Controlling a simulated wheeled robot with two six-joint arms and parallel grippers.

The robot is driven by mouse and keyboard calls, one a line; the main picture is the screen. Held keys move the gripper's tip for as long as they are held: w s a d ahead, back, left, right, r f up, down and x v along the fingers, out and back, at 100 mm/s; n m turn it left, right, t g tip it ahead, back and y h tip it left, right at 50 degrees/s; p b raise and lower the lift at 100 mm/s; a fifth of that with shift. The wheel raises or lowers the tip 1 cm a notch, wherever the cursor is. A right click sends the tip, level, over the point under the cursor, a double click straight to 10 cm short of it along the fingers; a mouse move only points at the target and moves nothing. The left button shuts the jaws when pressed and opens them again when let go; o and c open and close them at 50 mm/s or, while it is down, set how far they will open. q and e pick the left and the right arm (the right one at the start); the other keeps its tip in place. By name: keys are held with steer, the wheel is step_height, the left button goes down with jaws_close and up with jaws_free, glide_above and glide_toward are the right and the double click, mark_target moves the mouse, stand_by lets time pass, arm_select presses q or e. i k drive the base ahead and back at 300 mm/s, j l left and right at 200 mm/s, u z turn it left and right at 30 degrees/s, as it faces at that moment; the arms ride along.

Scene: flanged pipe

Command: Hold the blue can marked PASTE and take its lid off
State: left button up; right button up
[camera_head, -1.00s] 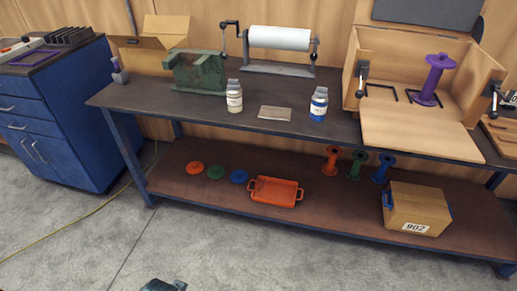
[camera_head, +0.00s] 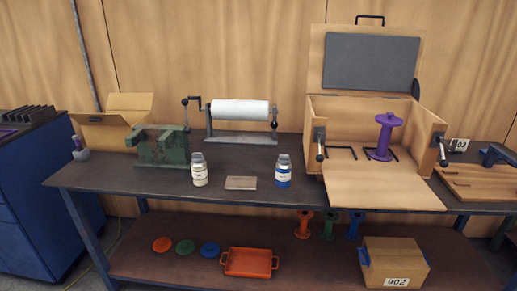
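A blue can (camera_head: 284,171) with a pale label and a grey lid stands upright on the dark bench top, right of a flat grey-brown plate. The writing on its label is too small to read. A similar can with a cream body (camera_head: 199,169) and a grey lid stands upright left of the plate. Both lids are on. Neither of my grippers shows in the head view.
The flat plate (camera_head: 241,183) lies between the cans. Behind stand a green vise-like block (camera_head: 160,146) and a white roll on a cranked stand (camera_head: 240,112). An open wooden box (camera_head: 370,188) with a purple spool (camera_head: 383,138) stands right.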

mark_target(283, 177)
steer(key=i, duration=0.9)
steer(key=i+j, duration=0.1)
steer(key=j, duration=0.2)
steer(key=i+j, duration=0.1)
steer(key=j, duration=0.15)
steer(key=i+j, duration=0.1)
steer(key=j, duration=0.2)
steer(key=z, duration=0.05)
